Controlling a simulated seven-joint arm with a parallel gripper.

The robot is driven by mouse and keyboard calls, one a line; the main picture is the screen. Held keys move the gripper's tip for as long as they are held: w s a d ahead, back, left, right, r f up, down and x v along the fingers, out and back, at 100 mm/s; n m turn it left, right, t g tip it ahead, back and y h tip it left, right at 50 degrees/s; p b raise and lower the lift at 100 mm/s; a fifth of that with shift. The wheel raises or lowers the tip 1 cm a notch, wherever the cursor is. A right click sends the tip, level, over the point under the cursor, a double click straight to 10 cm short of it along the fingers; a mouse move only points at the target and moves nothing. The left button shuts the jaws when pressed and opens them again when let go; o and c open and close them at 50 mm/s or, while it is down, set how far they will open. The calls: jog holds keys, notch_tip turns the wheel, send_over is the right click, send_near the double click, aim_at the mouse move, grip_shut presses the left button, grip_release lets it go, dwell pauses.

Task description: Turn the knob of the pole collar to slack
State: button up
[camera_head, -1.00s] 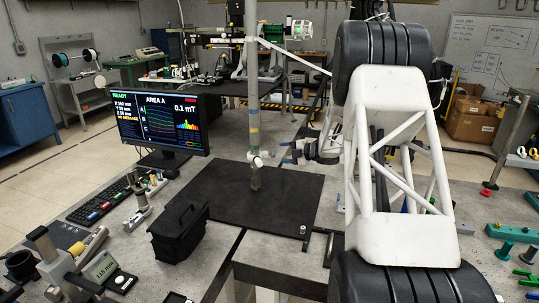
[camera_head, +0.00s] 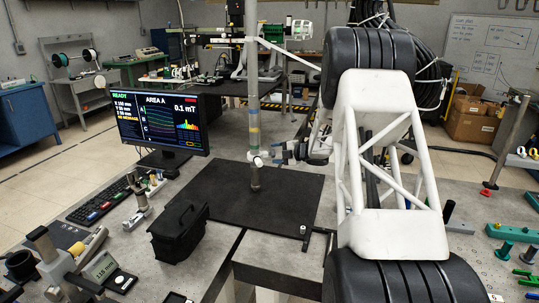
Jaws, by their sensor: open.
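A vertical pole (camera_head: 253,95) stands on a dark square mat on the bench, with coloured bands partway up. The white pole collar (camera_head: 255,159) sits around it low down, above the mat, with a small knob on it that is hard to make out. My gripper (camera_head: 280,154) points left at the collar from its right side, at about collar height. Its fingers are open and close to the collar; I cannot tell whether they are around the knob. My white lattice arm covers the right middle of the view.
A black case (camera_head: 178,232) stands on the bench left of the mat (camera_head: 290,190). A monitor (camera_head: 162,125) and keyboard (camera_head: 98,199) are behind it to the left. Green and blue parts lie at the far right. The mat is bare around the pole's foot.

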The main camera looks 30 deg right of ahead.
jog(key=shift+x, duration=1.8)
jog(key=c, duration=0.9)
jog(key=shift+f, duration=0.1)
jog(key=shift+r+n+t+y, duration=0.15)
jog(key=shift+n+t+y, duration=0.35)
jog(key=shift+n+t, duration=0.5)
jog(key=shift+r+n+t+y, duration=0.15)
jog(key=shift+n+t+y, duration=0.35)
jog(key=shift+n+t, duration=0.45)
